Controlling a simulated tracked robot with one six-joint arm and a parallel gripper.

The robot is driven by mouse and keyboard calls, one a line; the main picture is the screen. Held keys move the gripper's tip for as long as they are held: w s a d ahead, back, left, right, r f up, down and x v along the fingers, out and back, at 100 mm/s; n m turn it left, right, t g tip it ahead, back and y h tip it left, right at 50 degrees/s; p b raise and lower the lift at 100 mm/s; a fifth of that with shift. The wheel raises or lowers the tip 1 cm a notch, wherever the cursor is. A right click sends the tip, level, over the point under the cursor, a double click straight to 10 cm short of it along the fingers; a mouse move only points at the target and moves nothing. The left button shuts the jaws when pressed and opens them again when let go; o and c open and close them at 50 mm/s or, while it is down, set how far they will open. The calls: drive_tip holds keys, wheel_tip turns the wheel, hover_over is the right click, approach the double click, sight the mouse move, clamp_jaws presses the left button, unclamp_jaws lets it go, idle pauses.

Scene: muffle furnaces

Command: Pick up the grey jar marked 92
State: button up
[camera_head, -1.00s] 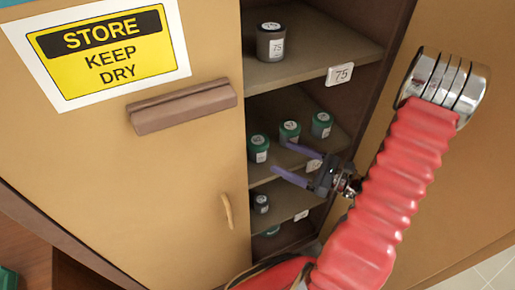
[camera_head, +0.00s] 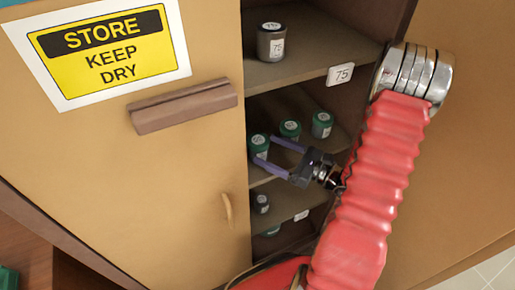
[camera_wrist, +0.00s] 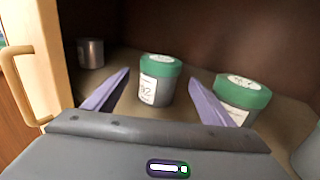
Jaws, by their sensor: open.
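The grey jar marked 92 (camera_wrist: 158,80) has a green lid and a white label, and stands upright on a shelf in the wrist view. In the head view it appears to be the leftmost green-lidded jar (camera_head: 259,144) on the middle shelf. My gripper (camera_head: 265,149) is open and points into the cabinet, its purple fingers towards this jar. In the wrist view one finger shows on each side of the jar, with gaps. I cannot tell whether the fingertips reach past its front.
A second green-lidded jar (camera_wrist: 242,98) stands close by, behind the right finger. Another green-lidded jar (camera_head: 321,124) stands further right. A dark jar marked 75 (camera_head: 271,42) is on the shelf above. The left door (camera_head: 170,200) has a handle (camera_head: 228,209).

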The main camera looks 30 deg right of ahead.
sight(258, 146)
drive_tip(key=shift+x, duration=2.5)
drive_tip(key=shift+f, duration=0.1)
drive_tip(key=shift+c, duration=0.7)
drive_tip(key=c, duration=1.2)
